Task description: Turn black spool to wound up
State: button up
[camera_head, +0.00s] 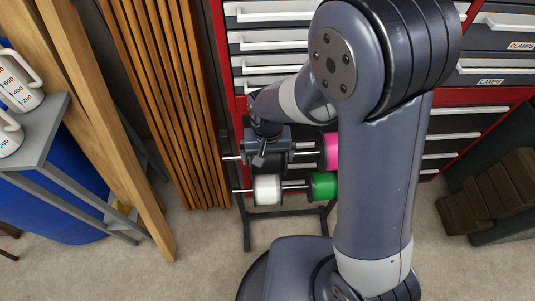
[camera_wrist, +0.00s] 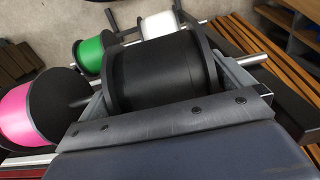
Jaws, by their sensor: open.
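The black spool (camera_wrist: 155,72) lies on a metal rod and fills the middle of the wrist view. My gripper (camera_wrist: 168,62) is open, with one finger at each end of the spool. I cannot tell whether the fingers touch it. In the head view my gripper (camera_head: 268,158) is over the upper rod of the spool stand and hides most of the black spool.
A pink spool (camera_head: 331,150) shares the upper rod. A white spool (camera_head: 267,190) and a green spool (camera_head: 323,186) are on the lower rod. The stand is before a red drawer cabinet (camera_head: 270,45). Wooden slats (camera_head: 165,90) stand to the left.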

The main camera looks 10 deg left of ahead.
aim_at(269, 174)
jog(key=shift+c, duration=0.4)
jog(key=c, duration=0.6)
jog(key=shift+f+b, duration=0.15)
jog(key=shift+b, duration=0.45)
